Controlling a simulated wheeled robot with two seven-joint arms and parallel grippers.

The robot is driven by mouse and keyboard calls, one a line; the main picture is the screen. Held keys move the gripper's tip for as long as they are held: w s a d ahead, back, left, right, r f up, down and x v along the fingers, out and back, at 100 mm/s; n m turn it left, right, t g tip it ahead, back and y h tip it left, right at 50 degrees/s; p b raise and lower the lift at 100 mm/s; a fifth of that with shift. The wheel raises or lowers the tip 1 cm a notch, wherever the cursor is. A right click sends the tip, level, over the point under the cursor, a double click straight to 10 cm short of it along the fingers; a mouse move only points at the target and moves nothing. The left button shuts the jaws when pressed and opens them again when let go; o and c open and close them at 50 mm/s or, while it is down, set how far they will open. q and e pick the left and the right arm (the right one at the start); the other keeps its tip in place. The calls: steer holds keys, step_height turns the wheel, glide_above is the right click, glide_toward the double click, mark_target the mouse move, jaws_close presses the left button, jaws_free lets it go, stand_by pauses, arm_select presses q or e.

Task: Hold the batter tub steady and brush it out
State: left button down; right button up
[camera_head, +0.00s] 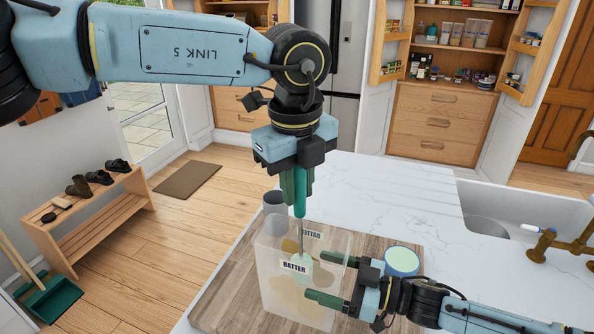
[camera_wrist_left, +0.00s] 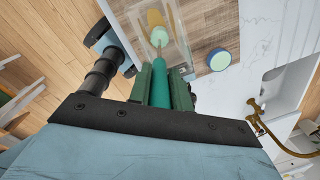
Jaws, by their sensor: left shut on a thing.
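The batter tub (camera_head: 275,262) is a clear, upright box with BATTER labels and tan smears on its walls. It stands on a wooden board (camera_head: 225,300); part of it shows in the left wrist view (camera_wrist_left: 178,28). My left gripper (camera_head: 299,200) points down above the tub, shut on the green handle of a brush (camera_head: 300,207). The handle also shows in the left wrist view (camera_wrist_left: 160,88). The brush's thin shaft runs down into the tub, where its pale head shows through the wall. My right gripper (camera_head: 328,280) has its fingers apart around the tub's right side; whether they press on it is unclear.
A round container with a blue rim (camera_head: 402,260) stands right of the tub, close to my right gripper. Grey cups (camera_head: 275,201) stand behind the tub. The white counter (camera_head: 400,200) is clear towards the sink (camera_head: 490,228) and brass tap (camera_head: 560,245).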

mark_target(297, 214)
arm_select(q)
steer(key=shift+w+d+f, duration=0.1)
steer(key=shift+w+f, duration=0.05)
steer(key=shift+f, duration=1.45)
steer(key=shift+w+f, duration=0.1)
steer(key=shift+f, duration=1.5)
steer(key=a, duration=0.1)
steer(key=w+a, duration=0.1)
steer(key=a, duration=0.1)
steer(key=shift+w+d, duration=0.1)
steer(key=shift+d, duration=0.05)
steer(key=shift+w+d, duration=0.25)
steer(key=shift+w, duration=0.6)
steer(key=shift+r, duration=0.15)
